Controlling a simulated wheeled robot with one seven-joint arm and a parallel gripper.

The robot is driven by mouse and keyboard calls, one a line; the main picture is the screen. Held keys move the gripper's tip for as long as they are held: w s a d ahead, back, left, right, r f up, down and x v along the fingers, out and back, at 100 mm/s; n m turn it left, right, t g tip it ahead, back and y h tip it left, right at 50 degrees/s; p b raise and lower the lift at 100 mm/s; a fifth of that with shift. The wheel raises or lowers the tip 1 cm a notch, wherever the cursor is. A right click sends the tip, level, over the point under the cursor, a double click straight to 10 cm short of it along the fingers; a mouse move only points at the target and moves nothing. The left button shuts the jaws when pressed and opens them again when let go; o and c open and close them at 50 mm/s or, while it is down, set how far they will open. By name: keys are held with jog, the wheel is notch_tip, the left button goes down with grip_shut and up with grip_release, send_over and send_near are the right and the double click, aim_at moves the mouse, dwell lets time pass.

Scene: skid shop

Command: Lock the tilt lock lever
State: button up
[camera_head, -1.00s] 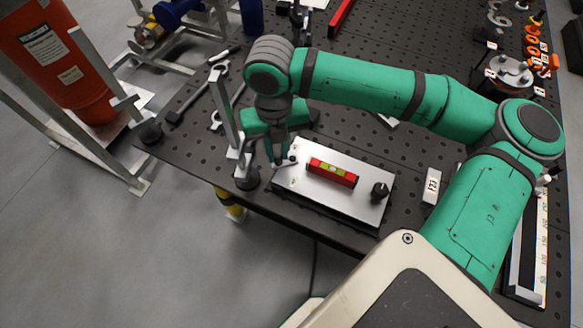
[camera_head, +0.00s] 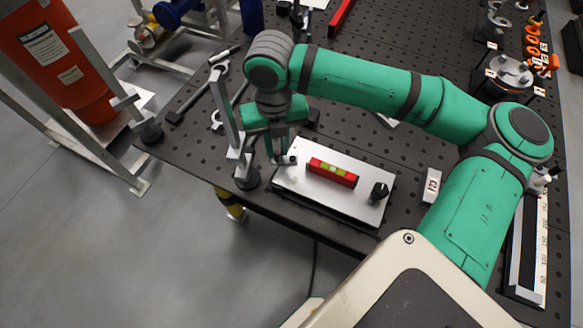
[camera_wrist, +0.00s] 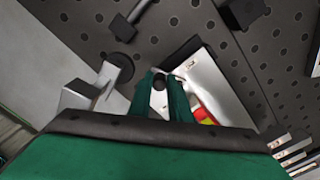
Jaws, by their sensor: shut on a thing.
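The tilt lock lever (camera_head: 286,160) is a small grey piece with a dark pivot at the left end of a light metal plate (camera_head: 300,190). My gripper (camera_head: 277,156) points down over it, and its green fingers are closed at the lever. In the wrist view the lever (camera_wrist: 159,98) shows as a pale strip with a dark round spot between the fingertips of my gripper (camera_wrist: 160,78). The fingers hide part of the lever. A red spirit level (camera_head: 332,172) with a yellow-green window lies on the plate; its bubble is too small to read.
A black knob (camera_head: 380,190) stands at the plate's right end. An upright metal clamp (camera_head: 228,115) stands close to the left of my gripper. A white numbered block (camera_head: 432,185) is right of the plate.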

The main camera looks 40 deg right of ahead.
jog(key=shift+o, duration=0.2)
jog(key=shift+d, duration=0.35)
jog(key=shift+o, duration=0.3)
jog(key=shift+d, duration=0.1)
jog(key=shift+o, duration=0.5)
jog(key=shift+w+d, duration=0.2)
jog(key=shift+d, duration=0.1)
jog(key=o, duration=1)
jog(key=shift+a, duration=0.1)
jog(key=shift+r, duration=0.1)
notch_tip(320, 180, up, 7)
